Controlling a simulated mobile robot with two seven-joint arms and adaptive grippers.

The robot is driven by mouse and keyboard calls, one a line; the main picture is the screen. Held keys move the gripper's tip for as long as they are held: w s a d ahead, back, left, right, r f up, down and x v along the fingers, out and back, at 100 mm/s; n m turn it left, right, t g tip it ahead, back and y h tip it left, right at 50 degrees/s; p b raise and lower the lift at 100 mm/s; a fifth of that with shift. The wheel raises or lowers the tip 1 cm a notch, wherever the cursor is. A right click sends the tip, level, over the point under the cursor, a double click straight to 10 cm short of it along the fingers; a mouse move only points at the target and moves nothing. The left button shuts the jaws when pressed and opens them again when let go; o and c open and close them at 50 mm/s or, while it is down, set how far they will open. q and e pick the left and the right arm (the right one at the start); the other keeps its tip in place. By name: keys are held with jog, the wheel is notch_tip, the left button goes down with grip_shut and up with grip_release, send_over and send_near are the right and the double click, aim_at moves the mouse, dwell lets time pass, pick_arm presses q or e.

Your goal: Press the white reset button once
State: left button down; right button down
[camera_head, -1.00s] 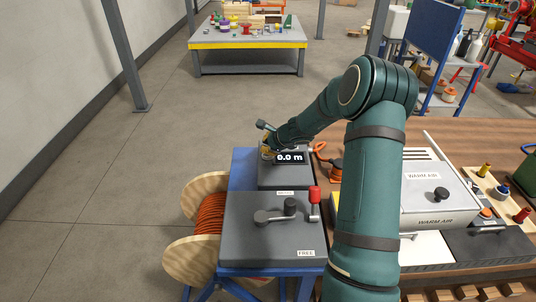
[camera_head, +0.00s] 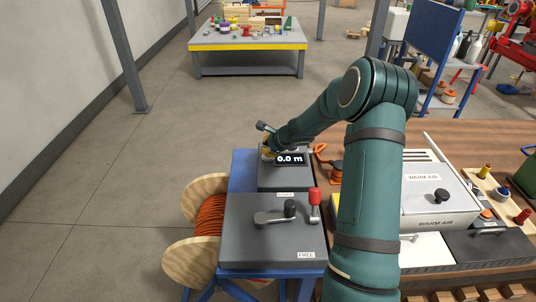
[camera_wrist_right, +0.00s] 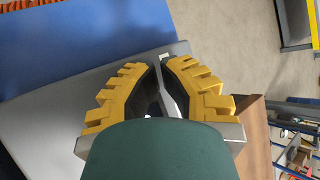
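I cannot make out the white reset button; the far end of the dark grey unit is largely covered by my right arm. A small black display (camera_head: 290,159) there reads 0.0 m in the head view. My right gripper (camera_head: 267,153) is at that far end, just left of the display, mostly hidden by its wrist. In the right wrist view its yellow ribbed fingers (camera_wrist_right: 158,68) converge with tips close together over the grey surface. A small white piece shows at the tips; I cannot tell what it is or whether they touch it. My left gripper is out of view.
The grey unit (camera_head: 238,245) has a crank lever (camera_head: 275,216), a red-knobbed lever (camera_head: 314,205) and a FREE label. A wooden reel of orange hose (camera_head: 208,215) stands left. A warm-air box (camera_head: 440,205) sits on the right bench. Open floor lies left.

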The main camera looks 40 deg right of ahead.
jog(key=shift+r+p, duration=0.4)
jog(key=shift+r, duration=0.25)
notch_tip(320, 180, up, 5)
jog(key=p, duration=0.4)
jog(key=shift+r, duration=0.1)
dwell(0.8)
jog(key=shift+a, duration=0.1)
